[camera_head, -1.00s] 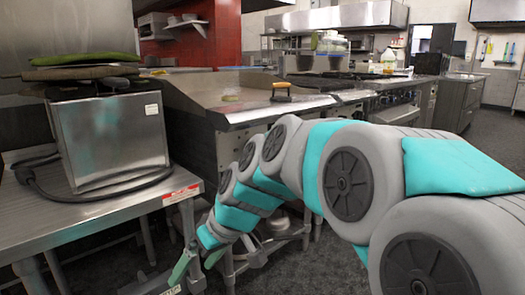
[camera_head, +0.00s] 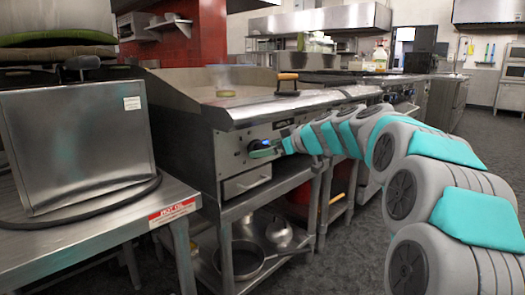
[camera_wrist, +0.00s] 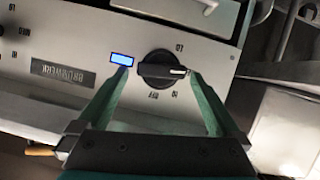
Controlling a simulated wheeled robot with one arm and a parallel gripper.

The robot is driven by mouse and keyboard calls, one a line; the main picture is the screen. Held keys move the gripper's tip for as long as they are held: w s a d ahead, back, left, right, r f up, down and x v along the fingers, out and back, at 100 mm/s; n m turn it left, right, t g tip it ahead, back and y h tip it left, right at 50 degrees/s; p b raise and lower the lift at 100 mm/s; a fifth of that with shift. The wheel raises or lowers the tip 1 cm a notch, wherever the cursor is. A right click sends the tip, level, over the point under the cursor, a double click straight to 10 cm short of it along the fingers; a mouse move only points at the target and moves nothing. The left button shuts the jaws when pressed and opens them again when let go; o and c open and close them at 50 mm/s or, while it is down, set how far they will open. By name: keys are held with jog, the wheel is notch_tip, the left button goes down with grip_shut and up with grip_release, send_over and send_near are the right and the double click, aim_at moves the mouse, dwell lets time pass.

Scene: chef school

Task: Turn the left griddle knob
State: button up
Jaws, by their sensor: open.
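The griddle (camera_head: 225,150) stands in the middle of the head view, with knobs on its steel front panel. My gripper (camera_head: 264,148) is at the left end of that panel, at the left knob. In the wrist view, which is upside down, the black round knob (camera_wrist: 158,70) lies between the two green fingers of my gripper (camera_wrist: 160,76). The fingers are open, one on each side of the knob; I cannot tell whether they touch it. The knob's white mark points right in that view. A lit blue display (camera_wrist: 122,59) is beside it.
A steel table (camera_head: 95,235) with a metal box appliance (camera_head: 75,145) and a cable stands at the left. A shelf under the griddle holds a pan (camera_head: 243,262) and a pot (camera_head: 279,232). Another knob (camera_wrist: 3,30) shows at the wrist view's edge. The floor at the right is open.

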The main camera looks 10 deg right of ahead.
aim_at(260, 148)
jog(key=shift+x, duration=1.6)
jog(key=c, duration=1.3)
